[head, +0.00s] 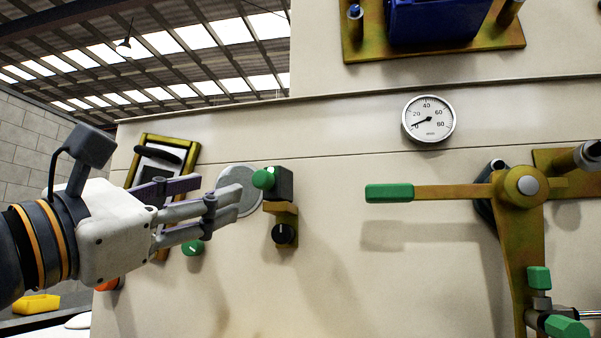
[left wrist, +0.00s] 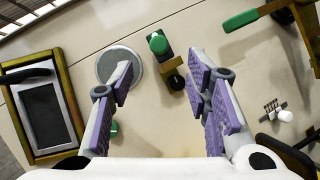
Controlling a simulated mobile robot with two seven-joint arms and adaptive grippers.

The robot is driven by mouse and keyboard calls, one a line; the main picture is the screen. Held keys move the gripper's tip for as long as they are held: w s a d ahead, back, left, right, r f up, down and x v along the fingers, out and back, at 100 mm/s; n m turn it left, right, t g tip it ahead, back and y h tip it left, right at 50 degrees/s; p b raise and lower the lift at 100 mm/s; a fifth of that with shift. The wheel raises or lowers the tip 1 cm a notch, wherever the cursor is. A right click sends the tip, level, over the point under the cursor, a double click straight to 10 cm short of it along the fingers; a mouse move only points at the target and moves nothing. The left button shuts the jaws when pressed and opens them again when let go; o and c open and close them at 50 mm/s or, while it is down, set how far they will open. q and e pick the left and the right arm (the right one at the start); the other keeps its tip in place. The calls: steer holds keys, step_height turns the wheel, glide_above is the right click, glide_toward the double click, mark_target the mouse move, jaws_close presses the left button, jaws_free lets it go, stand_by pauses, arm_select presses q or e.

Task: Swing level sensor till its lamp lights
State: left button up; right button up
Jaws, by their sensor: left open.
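The likely level sensor is a small dark block (head: 284,183) with a green round knob (head: 264,179), mounted on a yellow bracket (head: 281,209) on the cream panel. In the left wrist view its green knob (left wrist: 157,43) shows ahead, between the spread fingers. A grey round disc (head: 239,190) sits on the panel just left of it, partly hidden by my fingers in the head view. My left gripper (head: 235,205) is open and empty, its fingertips just short of the block; the wrist view shows the gap between the fingers (left wrist: 163,78). I cannot make out a lit lamp. My right gripper is out of view.
A black dial (head: 285,234) is below the bracket. A yellow-framed panel (head: 152,141) with a black handle is left, behind my gripper. A green-handled lever (head: 390,193) sticks out at the right, under a round gauge (head: 428,119). Bare panel lies between block and lever.

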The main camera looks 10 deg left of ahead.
mark_target(259, 180)
arm_select(q)
steer(key=w+d+r, duration=0.1)
steer(key=w, duration=0.2)
steer(key=w+d+r+n, duration=0.1)
steer(key=w+r, duration=0.1)
steer(key=w, duration=0.2)
steer(key=w+d+r+n, duration=0.1)
steer(key=w+d, duration=0.1)
steer(key=w, duration=0.1)
steer(key=shift+w+r+b, duration=0.15)
steer(key=shift+w+b, duration=0.2)
steer(key=shift+w, duration=0.05)
